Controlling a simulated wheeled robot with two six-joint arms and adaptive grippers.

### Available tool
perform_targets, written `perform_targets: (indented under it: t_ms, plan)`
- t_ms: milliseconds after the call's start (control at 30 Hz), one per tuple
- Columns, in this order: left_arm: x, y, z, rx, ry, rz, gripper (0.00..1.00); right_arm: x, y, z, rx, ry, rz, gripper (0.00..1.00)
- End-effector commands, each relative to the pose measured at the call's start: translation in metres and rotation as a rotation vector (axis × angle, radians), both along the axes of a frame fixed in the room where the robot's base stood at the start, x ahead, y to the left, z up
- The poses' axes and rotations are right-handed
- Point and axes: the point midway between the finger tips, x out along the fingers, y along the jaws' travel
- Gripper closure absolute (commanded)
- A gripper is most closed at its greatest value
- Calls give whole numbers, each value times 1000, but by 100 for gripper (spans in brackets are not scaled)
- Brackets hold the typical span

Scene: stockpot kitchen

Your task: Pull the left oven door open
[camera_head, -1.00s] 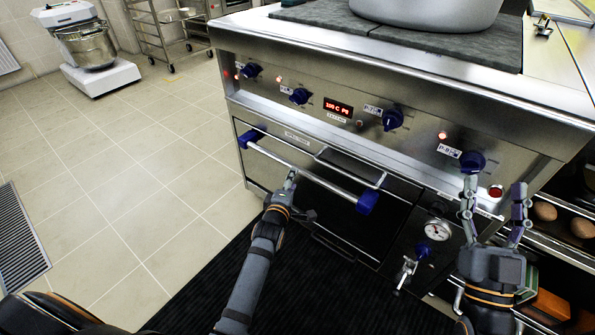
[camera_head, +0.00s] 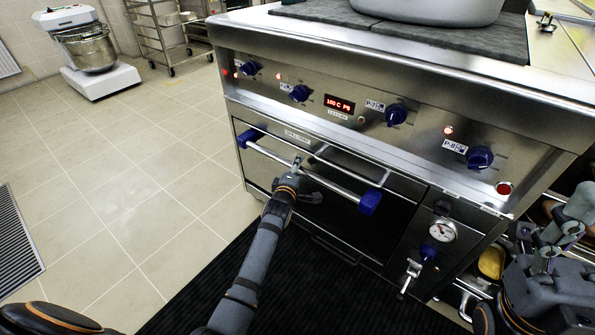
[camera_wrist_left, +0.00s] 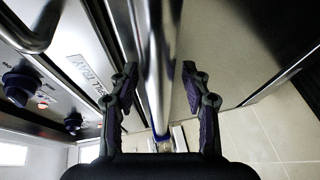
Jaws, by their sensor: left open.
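The left oven door (camera_head: 258,171) is the steel front with a dark lower area, below the control panel; it looks shut. Its round steel handle bar (camera_head: 332,185) runs between two blue end brackets (camera_head: 370,202). My left gripper (camera_head: 297,163) is at the bar's middle in the head view. In the left wrist view the bar (camera_wrist_left: 157,70) runs lengthwise between my two spread fingers (camera_wrist_left: 160,85), with gaps on both sides. My right gripper (camera_head: 560,230) is at the right edge, beside the stove and away from the door, with its fingers apart.
The control panel has several blue knobs (camera_head: 397,115) and a red display (camera_head: 339,103). A gauge (camera_head: 443,231) and a tap (camera_head: 411,270) sit right of the door. A large pot (camera_head: 430,8) stands on top.

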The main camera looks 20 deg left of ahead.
Motion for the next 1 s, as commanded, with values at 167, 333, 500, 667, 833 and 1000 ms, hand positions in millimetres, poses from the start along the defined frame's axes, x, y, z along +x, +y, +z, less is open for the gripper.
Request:
perform_targets:
  t_ms: [167,333,500,667,833,1000]
  plan:
    - [0,0,0,0,0,0,52,-1,0,1,0,-2,0,40]
    - [0,0,0,0,0,0,69,0,0,1,0,-2,0,40]
    - [0,0,0,0,0,0,92,0,0,1,0,-1,0,40]
    - [0,0,0,0,0,0,100,0,0,1,0,-1,0,40]
    - [0,0,0,0,1,0,100,0,0,0,0,-1,0,40]
    - [2,1,-5,-2,-8,1,100,0,1,-8,-2,-1,-2,40]
